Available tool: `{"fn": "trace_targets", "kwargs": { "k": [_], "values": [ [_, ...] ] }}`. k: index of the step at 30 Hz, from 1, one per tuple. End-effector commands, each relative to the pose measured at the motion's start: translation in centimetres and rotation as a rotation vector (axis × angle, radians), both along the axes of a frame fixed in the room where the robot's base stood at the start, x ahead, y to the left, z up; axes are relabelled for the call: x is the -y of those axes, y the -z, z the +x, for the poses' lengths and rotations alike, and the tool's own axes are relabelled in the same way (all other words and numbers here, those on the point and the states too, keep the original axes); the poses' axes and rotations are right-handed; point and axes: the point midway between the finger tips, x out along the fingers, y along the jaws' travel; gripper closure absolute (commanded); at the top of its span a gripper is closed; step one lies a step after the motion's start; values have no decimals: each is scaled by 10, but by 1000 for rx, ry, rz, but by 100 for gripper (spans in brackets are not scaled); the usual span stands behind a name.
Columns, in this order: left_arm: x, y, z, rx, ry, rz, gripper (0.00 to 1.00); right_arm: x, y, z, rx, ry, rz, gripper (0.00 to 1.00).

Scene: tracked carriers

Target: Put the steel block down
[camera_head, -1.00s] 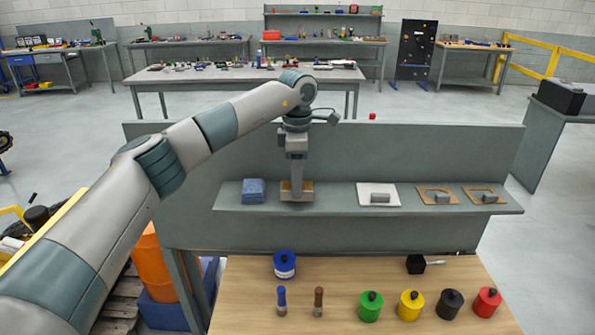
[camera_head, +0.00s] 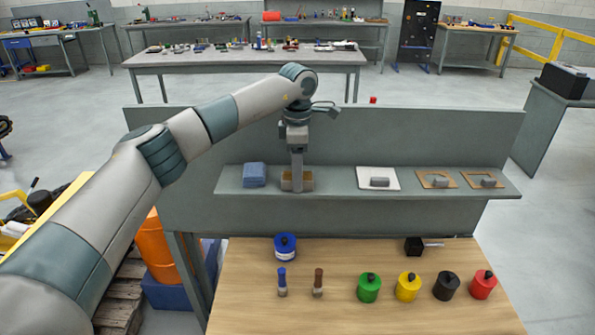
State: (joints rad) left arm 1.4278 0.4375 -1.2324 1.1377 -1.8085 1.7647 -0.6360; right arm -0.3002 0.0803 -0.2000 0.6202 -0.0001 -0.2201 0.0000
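My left gripper (camera_head: 297,186) points straight down over the brown piece (camera_head: 308,181) on the grey shelf (camera_head: 340,190). Its fingers cover the middle of that piece. I cannot tell whether the fingers are apart or closed, or whether a block is between them. My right gripper is not in view.
A blue stack (camera_head: 255,174) sits at the shelf's left end, beside the gripper. An upright grey panel (camera_head: 420,135) stands behind the shelf. The wooden bench (camera_head: 330,315) in front carries coloured canisters, two brush-like tools and a black-headed mallet (camera_head: 414,246). The shelf between gripper and white pad is bare.

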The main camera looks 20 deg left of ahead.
Motion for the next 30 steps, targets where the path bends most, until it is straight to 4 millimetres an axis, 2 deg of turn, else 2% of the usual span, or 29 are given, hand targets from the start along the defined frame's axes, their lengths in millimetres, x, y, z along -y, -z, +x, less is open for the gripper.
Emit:
{"fn": "trace_targets", "kwargs": {
  "k": [5, 11, 21, 30],
  "values": [
    [0, -3, 0, 0, 0, 0, 43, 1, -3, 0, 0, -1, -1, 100],
    [0, -17, 1, 4, 0, 0, 43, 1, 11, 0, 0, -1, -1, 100],
    [0, -72, 1, 4, -2, -1, 43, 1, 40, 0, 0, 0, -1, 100],
    [0, -114, 1, 2, -1, 0, 43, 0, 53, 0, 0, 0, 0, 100]
  ]
}}
